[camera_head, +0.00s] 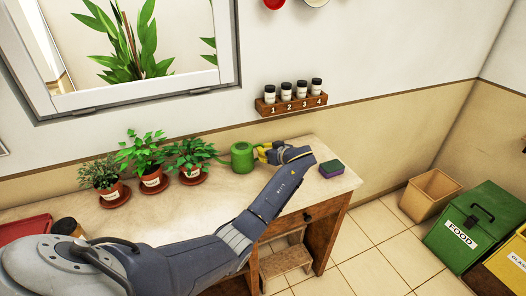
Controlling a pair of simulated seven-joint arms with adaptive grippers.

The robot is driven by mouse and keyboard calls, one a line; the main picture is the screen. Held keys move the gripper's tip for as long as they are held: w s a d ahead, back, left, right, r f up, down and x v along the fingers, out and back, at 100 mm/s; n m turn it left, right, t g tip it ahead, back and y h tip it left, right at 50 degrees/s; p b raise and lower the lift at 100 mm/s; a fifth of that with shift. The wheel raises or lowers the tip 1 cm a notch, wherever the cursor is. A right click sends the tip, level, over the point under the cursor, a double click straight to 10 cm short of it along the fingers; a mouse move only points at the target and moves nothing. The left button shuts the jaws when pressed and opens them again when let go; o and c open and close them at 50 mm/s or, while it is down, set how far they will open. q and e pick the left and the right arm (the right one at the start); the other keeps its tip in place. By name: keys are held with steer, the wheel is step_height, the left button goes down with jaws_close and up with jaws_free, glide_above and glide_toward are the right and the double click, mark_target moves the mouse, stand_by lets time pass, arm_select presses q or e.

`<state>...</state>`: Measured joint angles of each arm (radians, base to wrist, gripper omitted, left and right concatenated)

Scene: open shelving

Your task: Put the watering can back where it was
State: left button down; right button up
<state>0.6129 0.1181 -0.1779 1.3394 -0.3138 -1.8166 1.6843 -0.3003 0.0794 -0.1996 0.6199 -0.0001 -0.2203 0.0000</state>
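The green watering can (242,158) stands upright on the pale countertop, at the back near the wall, to the right of the potted plants. My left arm reaches across the table from the lower left. My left gripper (263,152), with yellow parts at its fingers, is at the right side of the can, touching it or very close. The fingers are small and partly hidden, so I cannot tell whether they are closed on the can. My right gripper is not in view.
Three potted plants (151,182) stand left of the can. A green and purple sponge (331,169) lies near the counter's (176,212) right end. A numbered jar rack (291,104) is on the wall above. A red tray (24,229) is at far left. Bins (470,226) stand on the floor at right.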

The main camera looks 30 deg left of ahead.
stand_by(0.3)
arm_select(q)
steer(key=c, duration=2)
jaws_free()
steer(key=shift+f, duration=0.15)
steer(key=o, duration=0.4)
steer(key=shift+r, duration=0.2)
steer(key=v, duration=1.2)
steer(key=shift+w, duration=0.1)
